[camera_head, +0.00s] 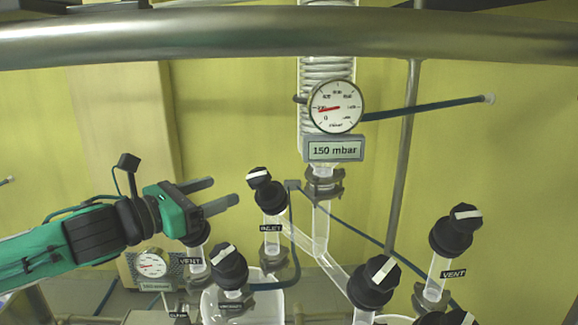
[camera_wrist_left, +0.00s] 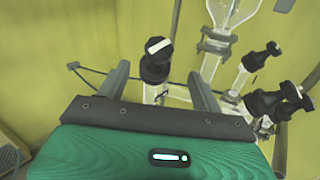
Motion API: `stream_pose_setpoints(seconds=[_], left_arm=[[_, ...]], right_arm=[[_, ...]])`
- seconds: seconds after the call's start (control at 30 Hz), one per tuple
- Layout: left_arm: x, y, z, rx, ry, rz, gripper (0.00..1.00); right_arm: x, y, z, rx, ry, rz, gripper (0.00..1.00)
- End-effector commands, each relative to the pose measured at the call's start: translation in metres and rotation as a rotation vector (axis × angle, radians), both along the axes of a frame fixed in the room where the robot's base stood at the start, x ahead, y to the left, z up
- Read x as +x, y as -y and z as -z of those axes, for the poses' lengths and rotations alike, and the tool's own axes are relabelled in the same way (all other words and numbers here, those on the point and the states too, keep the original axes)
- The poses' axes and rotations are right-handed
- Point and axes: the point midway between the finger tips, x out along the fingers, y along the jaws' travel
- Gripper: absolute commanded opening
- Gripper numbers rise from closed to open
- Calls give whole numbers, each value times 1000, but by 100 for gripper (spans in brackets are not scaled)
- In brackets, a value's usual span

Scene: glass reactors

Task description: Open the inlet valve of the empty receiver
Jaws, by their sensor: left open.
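The inlet valve (camera_head: 265,192) on the left is a black knob with a white bar on top, on a glass stem with an INLET label. My left gripper (camera_head: 224,192) is open and empty, its fingers pointing right toward this knob from just left of it. In the left wrist view the knob (camera_wrist_left: 156,66) shows ahead, between the spread fingers (camera_wrist_left: 158,74); no contact is visible. Another valve (camera_head: 374,284) with a white bar stands at lower right; its label is not visible. The left receiver (camera_head: 240,304) is partly cut off; its contents are unclear. My right gripper is not in view.
A valve labelled VENT (camera_head: 453,234) stands at right. A valve (camera_head: 229,268) stands below my left gripper. A gauge (camera_head: 336,107) with a 150 mbar display (camera_head: 335,149) is above. A metal rail (camera_head: 300,34) crosses the top. Tubes run between the valves.

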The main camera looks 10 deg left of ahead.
Motion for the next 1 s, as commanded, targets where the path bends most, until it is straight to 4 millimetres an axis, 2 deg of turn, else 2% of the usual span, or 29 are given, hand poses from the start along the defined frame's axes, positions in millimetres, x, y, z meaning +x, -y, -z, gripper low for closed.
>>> stream_pose_setpoints(seconds=[0.1,0.2,0.27,0.4,0.5,0.6,0.8,1.0], left_arm=[[4,2,-1,0,1,0,67],[11,6,-2,-1,1,0,67],[16,10,-2,-1,0,1,67],[33,21,-3,-3,-1,1,67],[45,29,-3,-2,0,2,67],[57,37,-3,-3,0,2,67],[82,52,-2,-2,-1,1,67],[104,66,-2,-2,-1,0,67]], right_arm=[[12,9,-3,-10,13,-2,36],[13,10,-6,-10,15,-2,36],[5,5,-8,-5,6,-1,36],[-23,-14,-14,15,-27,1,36],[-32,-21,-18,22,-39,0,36],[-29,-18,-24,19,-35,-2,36],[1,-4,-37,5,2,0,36],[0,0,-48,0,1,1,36]])
